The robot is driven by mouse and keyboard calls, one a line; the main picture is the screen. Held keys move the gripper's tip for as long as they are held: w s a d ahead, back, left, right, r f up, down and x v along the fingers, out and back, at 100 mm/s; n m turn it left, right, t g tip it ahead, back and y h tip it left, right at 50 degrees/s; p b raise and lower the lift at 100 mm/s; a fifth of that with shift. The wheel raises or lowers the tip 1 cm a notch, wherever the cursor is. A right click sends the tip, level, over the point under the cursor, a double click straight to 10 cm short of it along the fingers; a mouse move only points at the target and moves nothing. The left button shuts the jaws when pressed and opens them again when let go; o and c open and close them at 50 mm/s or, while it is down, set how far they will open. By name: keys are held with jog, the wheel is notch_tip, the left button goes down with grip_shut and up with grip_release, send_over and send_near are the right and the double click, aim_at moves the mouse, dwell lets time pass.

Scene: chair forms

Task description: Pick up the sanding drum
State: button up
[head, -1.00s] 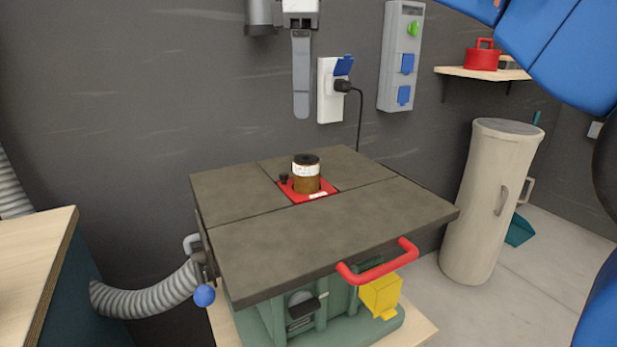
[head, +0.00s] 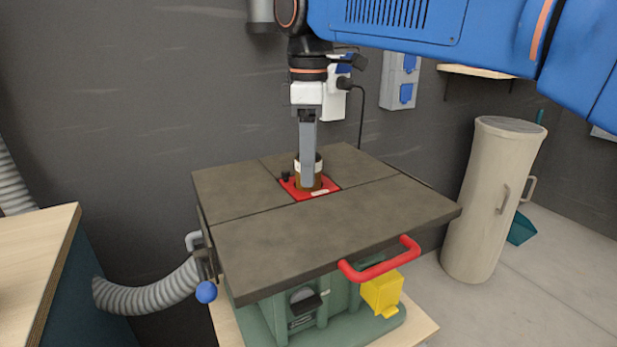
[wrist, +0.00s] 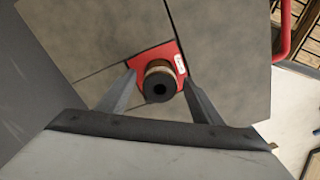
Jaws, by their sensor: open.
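The sanding drum (head: 309,180) is a brown upright cylinder with a white band. It stands on the red insert plate (head: 328,189) in the middle of the grey machine table. In the wrist view the drum (wrist: 159,82) shows from above, with a dark hole in its top. My gripper (head: 308,184) points straight down at the drum, and a finger covers part of it in the head view. In the wrist view the fingers of my gripper (wrist: 160,85) are apart, one on each side of the drum. I cannot tell whether they touch it.
A red handle (head: 382,262) sticks out at the front. A black cable (head: 361,120) hangs on the wall behind, and a beige cylinder (head: 488,200) stands at right.

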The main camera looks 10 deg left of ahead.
jog(key=shift+f, duration=0.85)
jog(key=c, duration=1.2)
jog(key=shift+r, duration=0.1)
jog(key=shift+c, duration=0.2)
